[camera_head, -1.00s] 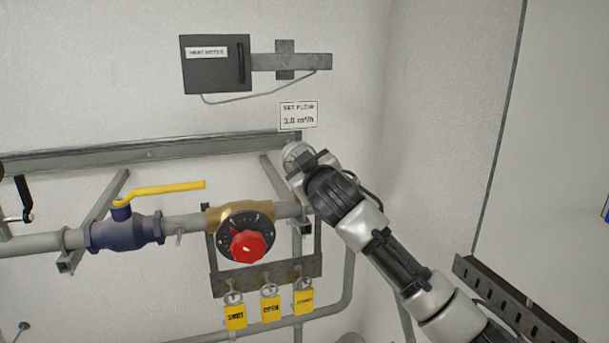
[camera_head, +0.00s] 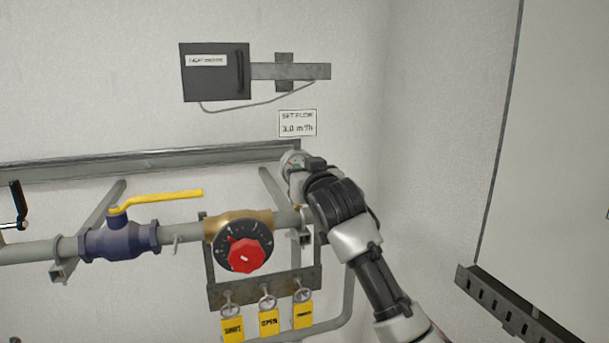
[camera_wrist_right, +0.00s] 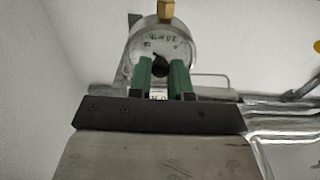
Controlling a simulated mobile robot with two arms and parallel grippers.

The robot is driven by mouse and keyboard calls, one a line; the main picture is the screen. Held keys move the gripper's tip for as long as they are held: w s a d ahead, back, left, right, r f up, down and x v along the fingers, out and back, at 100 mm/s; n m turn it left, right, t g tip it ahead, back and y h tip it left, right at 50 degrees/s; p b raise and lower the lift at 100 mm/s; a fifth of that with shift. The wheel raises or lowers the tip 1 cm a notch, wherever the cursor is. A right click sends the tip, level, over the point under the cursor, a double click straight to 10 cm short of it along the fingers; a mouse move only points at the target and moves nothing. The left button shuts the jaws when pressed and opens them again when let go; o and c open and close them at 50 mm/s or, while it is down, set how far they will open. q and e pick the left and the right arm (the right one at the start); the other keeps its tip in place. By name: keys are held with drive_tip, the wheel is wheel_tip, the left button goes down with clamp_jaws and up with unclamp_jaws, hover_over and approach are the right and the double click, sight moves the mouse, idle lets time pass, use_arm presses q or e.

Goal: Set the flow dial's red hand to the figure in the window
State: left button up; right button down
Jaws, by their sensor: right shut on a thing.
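The flow dial (camera_head: 291,159) is a small round silver gauge on the wall pipework, partly behind my right gripper (camera_head: 297,166) in the head view. In the right wrist view, the dial face (camera_wrist_right: 158,42) is pale with dark, upside-down marks and a brass fitting above it. My right gripper's green fingers (camera_wrist_right: 163,77) are shut on the black knob (camera_wrist_right: 160,68) at its centre. I cannot make out the red hand. A small white window (camera_wrist_right: 158,94) shows between the fingers, its figure mostly hidden. My left gripper is out of view.
A sign (camera_head: 297,123) above the dial reads "SET FLOW 3.0 m³/h". Left of my arm are a red knob (camera_head: 246,256), a yellow-handled valve (camera_head: 120,240) and several yellow tags (camera_head: 268,322). A grey meter box (camera_head: 214,73) hangs above. A slotted rail (camera_head: 500,300) is at right.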

drive_tip(key=shift+f, duration=0.3)
drive_tip(key=c, duration=1.1)
unclamp_jaws()
drive_tip(key=shift+w+r, duration=0.1)
drive_tip(key=shift+o, duration=0.2)
drive_tip(key=b+v, duration=0.4)
drive_tip(key=v, duration=0.7)
drive_tip(key=shift+b, duration=0.4)
drive_tip(key=shift+w, duration=0.1)
